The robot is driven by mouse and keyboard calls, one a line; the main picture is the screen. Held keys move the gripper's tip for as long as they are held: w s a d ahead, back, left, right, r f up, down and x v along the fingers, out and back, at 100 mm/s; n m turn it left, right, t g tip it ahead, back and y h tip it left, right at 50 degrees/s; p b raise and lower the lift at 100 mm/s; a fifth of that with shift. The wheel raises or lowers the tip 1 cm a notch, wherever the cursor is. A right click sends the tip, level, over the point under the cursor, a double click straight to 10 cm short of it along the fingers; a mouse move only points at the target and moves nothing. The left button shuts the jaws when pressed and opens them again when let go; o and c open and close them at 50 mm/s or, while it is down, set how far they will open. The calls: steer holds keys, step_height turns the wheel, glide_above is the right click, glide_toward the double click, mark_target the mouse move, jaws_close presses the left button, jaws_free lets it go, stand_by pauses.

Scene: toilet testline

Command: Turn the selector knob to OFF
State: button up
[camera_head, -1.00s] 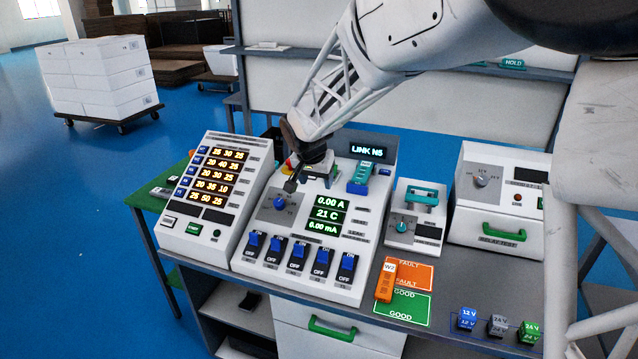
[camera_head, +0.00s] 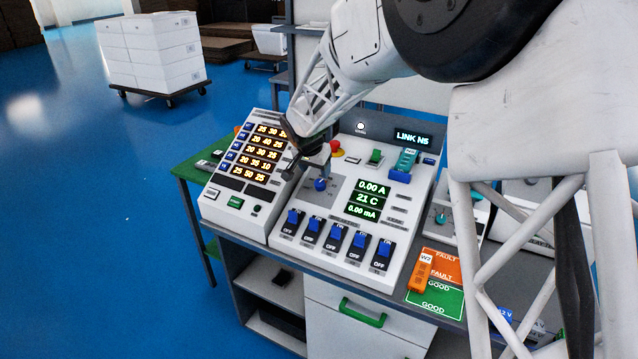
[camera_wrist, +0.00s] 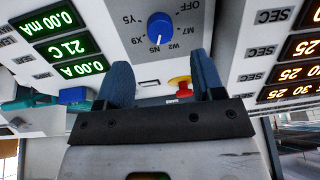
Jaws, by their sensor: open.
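The selector knob (camera_head: 320,184) is blue and sits on the sloped white panel, left of the green displays. In the wrist view the knob (camera_wrist: 160,28) appears upside down, ringed by the labels OFF, Y5, M7, X9, N5 and W2. Its white mark seems to point toward N5. My gripper (camera_head: 304,166) is just up and left of the knob in the head view. In the wrist view the two blue-grey fingers of my gripper (camera_wrist: 162,66) are spread, with nothing between them. The knob lies beyond the fingertips, not touched.
A red button (camera_head: 337,146) and a green switch (camera_head: 375,157) sit above the knob. Several blue ON/OFF rockers (camera_head: 335,236) line the panel's lower edge. A panel of orange displays (camera_head: 262,153) stands close on the left. An orange W2 tag (camera_head: 421,273) lies on the right.

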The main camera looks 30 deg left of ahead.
mark_target(319, 183)
steer(key=shift+x, duration=3.9)
steer(key=c, duration=0.9)
